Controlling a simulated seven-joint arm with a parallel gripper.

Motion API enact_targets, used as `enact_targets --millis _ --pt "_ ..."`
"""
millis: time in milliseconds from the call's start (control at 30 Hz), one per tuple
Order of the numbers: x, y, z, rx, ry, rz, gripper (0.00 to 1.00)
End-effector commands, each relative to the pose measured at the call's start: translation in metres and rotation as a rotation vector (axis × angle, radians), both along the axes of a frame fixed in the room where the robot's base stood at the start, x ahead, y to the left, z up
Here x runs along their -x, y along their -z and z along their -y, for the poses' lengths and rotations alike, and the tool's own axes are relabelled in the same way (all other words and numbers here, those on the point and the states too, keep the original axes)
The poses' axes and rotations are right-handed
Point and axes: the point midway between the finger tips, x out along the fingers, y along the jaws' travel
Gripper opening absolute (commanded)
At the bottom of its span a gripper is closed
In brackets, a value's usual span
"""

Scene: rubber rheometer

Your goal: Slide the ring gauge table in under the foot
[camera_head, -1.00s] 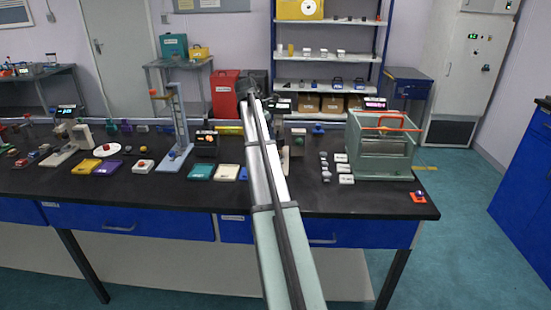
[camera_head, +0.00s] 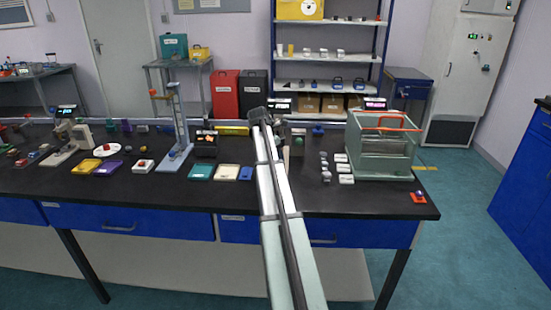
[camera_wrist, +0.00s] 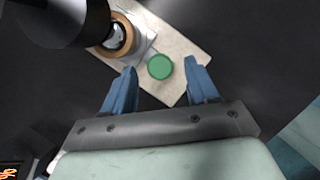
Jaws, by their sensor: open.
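In the wrist view my gripper (camera_wrist: 160,70) is open, with its two blue fingers apart. A green round knob or disc (camera_wrist: 160,66) shows in the gap between the fingertips; I cannot tell its height relative to them. It sits on a pale plate (camera_wrist: 186,40). A tan ring (camera_wrist: 127,32), which may be the ring gauge, lies on a grey block at the plate's left part. A shiny rounded tip, possibly the foot, shows at the ring under a dark cylinder (camera_wrist: 62,18). In the head view my arm hides much of this spot.
In the head view a pale green cabinet (camera_head: 382,168) stands on the right of the black bench. Small white blocks (camera_head: 346,179) lie beside it. Teal (camera_head: 200,173) and cream (camera_head: 226,172) pads lie left of my arm. A blue-grey stand (camera_head: 177,158) rises farther left.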

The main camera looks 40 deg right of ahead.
Motion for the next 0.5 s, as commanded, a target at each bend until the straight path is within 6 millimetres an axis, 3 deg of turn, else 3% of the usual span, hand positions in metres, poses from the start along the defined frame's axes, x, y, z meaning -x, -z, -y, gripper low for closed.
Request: enact_targets --millis 200,500 --pt "-0.0001 0.0131 0.0051 0.000 0.000 0.000 0.58" --pt "-0.0001 0.0143 0.0056 0.000 0.000 0.000 0.58"
